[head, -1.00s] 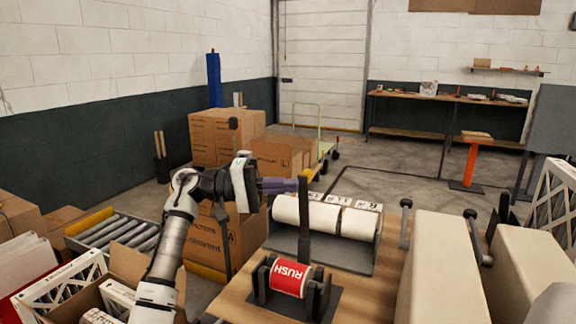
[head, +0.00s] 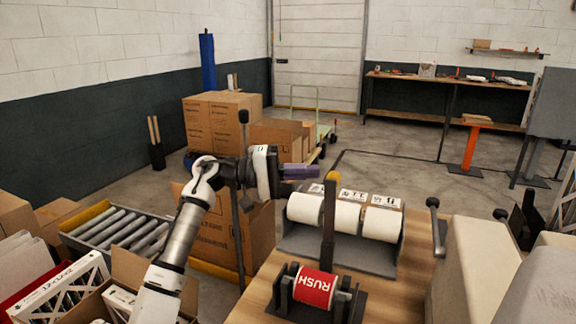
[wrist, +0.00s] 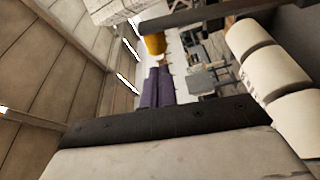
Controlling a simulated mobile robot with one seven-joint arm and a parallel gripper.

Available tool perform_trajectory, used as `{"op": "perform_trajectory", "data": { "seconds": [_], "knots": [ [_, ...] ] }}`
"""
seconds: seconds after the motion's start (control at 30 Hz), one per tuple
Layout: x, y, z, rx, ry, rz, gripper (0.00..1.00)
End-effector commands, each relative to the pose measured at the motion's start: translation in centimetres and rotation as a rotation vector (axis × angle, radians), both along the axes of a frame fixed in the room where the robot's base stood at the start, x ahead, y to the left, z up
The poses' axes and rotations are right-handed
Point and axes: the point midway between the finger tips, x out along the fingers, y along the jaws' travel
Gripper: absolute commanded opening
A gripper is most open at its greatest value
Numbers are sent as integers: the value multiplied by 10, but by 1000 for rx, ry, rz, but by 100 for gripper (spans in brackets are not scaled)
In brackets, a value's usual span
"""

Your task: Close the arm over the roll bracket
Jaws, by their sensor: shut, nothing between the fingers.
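The roll bracket (head: 285,291) stands on the wooden table and holds a red roll marked RUSH (head: 314,288). Its dark arm (head: 328,225) stands upright, raised above the roll, with a yellow knob (head: 333,176) on top. In the wrist view the knob (wrist: 154,44) shows just beyond the fingertips, with the dark arm (wrist: 205,13) running off to the right. My gripper (head: 316,171) has purple fingers, shut and empty. It is just left of the knob, near its height, and appears apart from it. The fingers also show in the wrist view (wrist: 158,72).
Large white rolls (head: 345,215) sit in a grey holder behind the bracket. Cardboard boxes (head: 225,122) and a roller conveyor (head: 120,228) lie to the left.

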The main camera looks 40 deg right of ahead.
Motion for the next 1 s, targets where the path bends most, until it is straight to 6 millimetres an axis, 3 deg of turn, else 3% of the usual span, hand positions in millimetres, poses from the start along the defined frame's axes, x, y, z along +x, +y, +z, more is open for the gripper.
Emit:
{"op": "perform_trajectory", "data": {
  "seconds": [0.3,1.0],
  "knots": [
    [-25,-26,3,1,-1,0,0],
    [-29,-35,2,-22,-9,-1,0]
  ]
}}
